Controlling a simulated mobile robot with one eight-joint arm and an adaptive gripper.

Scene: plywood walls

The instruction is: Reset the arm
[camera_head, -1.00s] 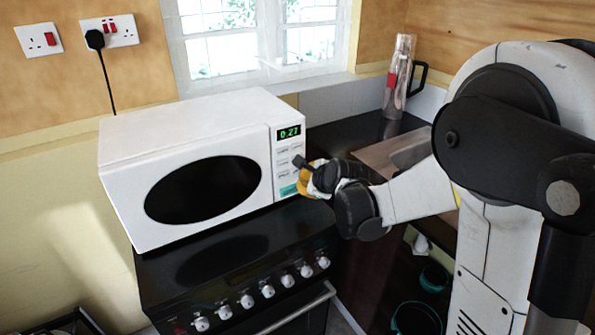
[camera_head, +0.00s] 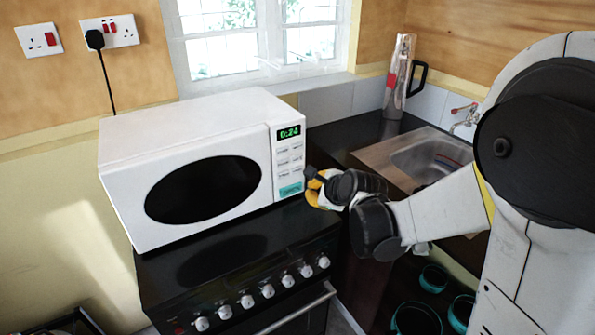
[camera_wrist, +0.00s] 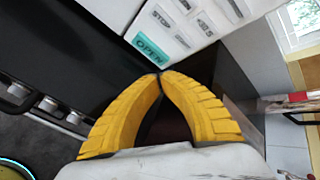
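My gripper (camera_head: 313,188) is just right of the white microwave (camera_head: 185,165), near the lower corner of its button panel. In the wrist view its two yellow fingers (camera_wrist: 159,76) meet at the tips, with nothing between them. The teal OPEN button (camera_wrist: 150,47) shows just beyond the tips, and also in the head view (camera_head: 290,190). The tips look apart from the panel. The microwave door is shut and its green display (camera_head: 289,132) reads 0:24. My arm reaches in from the right.
The microwave stands on a black stove (camera_head: 240,262) with a row of knobs. Teal round items (camera_head: 415,318) lie below. A window is behind.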

